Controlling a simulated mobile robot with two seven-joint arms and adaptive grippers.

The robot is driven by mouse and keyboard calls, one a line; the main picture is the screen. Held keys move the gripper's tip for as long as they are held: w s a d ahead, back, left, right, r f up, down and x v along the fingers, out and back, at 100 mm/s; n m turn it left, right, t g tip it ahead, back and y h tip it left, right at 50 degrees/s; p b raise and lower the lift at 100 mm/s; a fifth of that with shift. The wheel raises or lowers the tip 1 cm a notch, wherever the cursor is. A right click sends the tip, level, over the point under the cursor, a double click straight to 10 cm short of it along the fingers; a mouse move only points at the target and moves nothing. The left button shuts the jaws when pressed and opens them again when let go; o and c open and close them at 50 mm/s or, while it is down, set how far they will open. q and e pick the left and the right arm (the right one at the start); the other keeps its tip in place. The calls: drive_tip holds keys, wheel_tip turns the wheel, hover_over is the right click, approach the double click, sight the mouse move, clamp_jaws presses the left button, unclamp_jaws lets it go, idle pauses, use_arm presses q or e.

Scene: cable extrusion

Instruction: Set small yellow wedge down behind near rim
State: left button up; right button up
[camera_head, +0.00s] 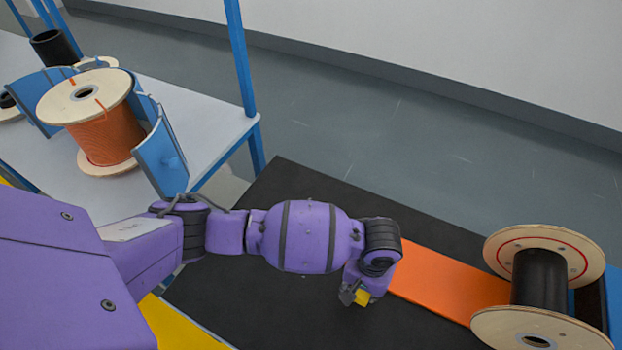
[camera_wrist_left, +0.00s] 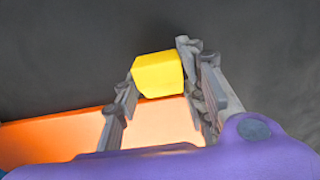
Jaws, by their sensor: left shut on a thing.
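The small yellow wedge (camera_head: 362,297) is held at the tip of my left gripper (camera_head: 354,294), over the black surface beside the end of the orange strip. In the left wrist view the yellow wedge (camera_wrist_left: 158,74) sits between the two fingers of my left gripper (camera_wrist_left: 160,85), which are shut on it. My right gripper is not seen.
An orange strip (camera_head: 450,285) runs from beside my gripper to the spool. The black surface (camera_head: 300,185) is otherwise clear around my arm. A spool of orange cable (camera_head: 105,135) stands between blue curved panels on the white table (camera_head: 200,100) at the left.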

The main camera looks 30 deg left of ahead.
use_arm(q)
drive_tip(key=shift+w+d, duration=0.1)
drive_tip(key=shift+w, duration=0.1)
drive_tip(key=o, duration=1.2)
drive_tip(key=shift+c, duration=0.2)
